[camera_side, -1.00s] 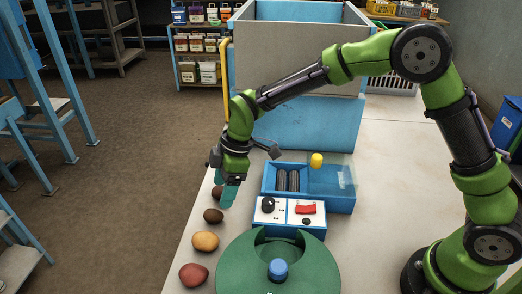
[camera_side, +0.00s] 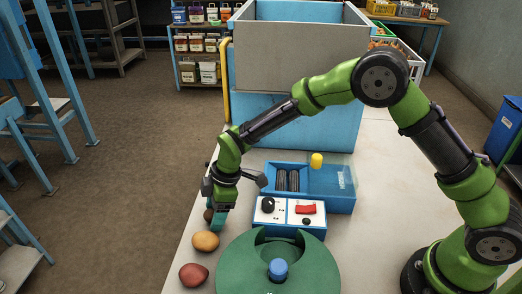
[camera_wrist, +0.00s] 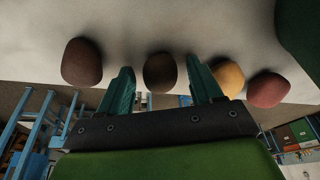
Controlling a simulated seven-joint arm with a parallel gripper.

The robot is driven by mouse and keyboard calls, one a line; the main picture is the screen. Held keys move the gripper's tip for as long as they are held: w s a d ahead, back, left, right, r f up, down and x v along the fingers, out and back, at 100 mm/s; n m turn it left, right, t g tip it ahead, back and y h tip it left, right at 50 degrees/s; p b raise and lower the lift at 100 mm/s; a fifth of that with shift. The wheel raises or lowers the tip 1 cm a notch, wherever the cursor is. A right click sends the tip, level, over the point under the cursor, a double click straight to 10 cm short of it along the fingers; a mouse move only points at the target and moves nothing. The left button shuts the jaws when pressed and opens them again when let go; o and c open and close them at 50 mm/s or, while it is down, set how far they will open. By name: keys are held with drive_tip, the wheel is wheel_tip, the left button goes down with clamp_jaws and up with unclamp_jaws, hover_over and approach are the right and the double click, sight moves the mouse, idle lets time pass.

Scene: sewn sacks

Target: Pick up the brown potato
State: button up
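The brown potato (camera_wrist: 160,72) lies between the two teal fingers of my gripper (camera_wrist: 159,63) in the wrist view, with a gap showing on each side. My gripper is open and points down. In the side view my gripper (camera_side: 215,219) is low over the row of potatoes at the table's left edge. It hides most of the brown potato (camera_side: 208,215) there; only a dark sliver shows left of the fingers. I cannot tell whether the fingers touch the table.
A yellow-tan potato (camera_side: 205,241) and a red potato (camera_side: 193,275) lie nearer the camera. A dark reddish-brown potato (camera_wrist: 82,62) lies beyond the other finger. A white control box (camera_side: 290,217), blue tray (camera_side: 335,203) and green round fixture (camera_side: 315,268) stand to the right.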

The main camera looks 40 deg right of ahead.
drive_tip(key=c, duration=0.9)
drive_tip(key=shift+r, duration=0.15)
drive_tip(key=shift+c, duration=0.2)
